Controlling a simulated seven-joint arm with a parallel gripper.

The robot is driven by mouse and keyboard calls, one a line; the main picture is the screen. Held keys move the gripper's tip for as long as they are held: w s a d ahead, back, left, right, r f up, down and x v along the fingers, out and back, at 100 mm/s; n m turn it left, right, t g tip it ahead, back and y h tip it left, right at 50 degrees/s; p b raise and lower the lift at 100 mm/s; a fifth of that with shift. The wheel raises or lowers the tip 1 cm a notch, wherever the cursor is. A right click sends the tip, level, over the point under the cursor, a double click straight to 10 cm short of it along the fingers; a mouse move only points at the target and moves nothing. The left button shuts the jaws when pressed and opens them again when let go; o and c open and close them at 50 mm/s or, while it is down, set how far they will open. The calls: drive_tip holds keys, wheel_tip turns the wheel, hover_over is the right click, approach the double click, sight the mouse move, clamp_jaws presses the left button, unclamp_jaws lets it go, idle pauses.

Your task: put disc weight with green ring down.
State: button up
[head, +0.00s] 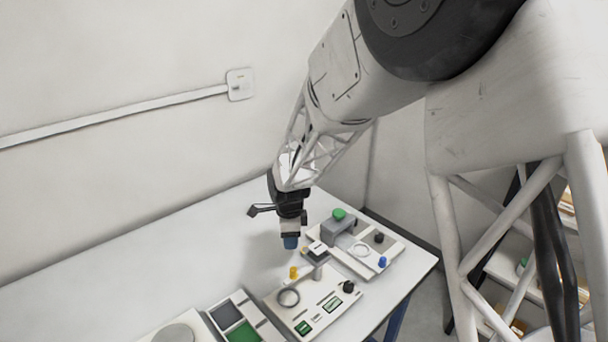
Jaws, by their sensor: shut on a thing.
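The weight is mostly hidden at the fingertips and no green ring can be made out there. The gripper's tip appears above the surface, but its height is hard to judge from this one view.
The near panel (328,317) has a ring, a yellow knob, a black knob and green displays. The left tabletop (140,270) is clear.

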drive_tip(key=shift+w, duration=0.15)
drive_tip(key=w+d+r+n, duration=0.2)
drive_tip(key=w+d+n, duration=0.3)
drive_tip(key=w, duration=0.4)
drive_tip(key=w+d+r+n, duration=0.1)
drive_tip(key=w+d+n, duration=0.2)
drive_tip(key=w+d, duration=0.45)
drive_tip(key=w+d+f+n, duration=0.1)
drive_tip(key=w+d+f, duration=0.2)
drive_tip(key=d, duration=0.1)
drive_tip(key=w+d+f+n, duration=0.2)
drive_tip(key=w+d+f, duration=0.1)
drive_tip(key=d+f, duration=0.1)
drive_tip(key=w+d+f+n, duration=0.1)
drive_tip(key=w+d+f, duration=0.2)
drive_tip(key=d+f, duration=0.1)
drive_tip(key=shift+d+f+n, duration=0.25)
drive_tip(key=shift+d+n, duration=0.05)
drive_tip(key=shift+d, duration=0.45)
drive_tip(key=shift+w+a, duration=0.1)
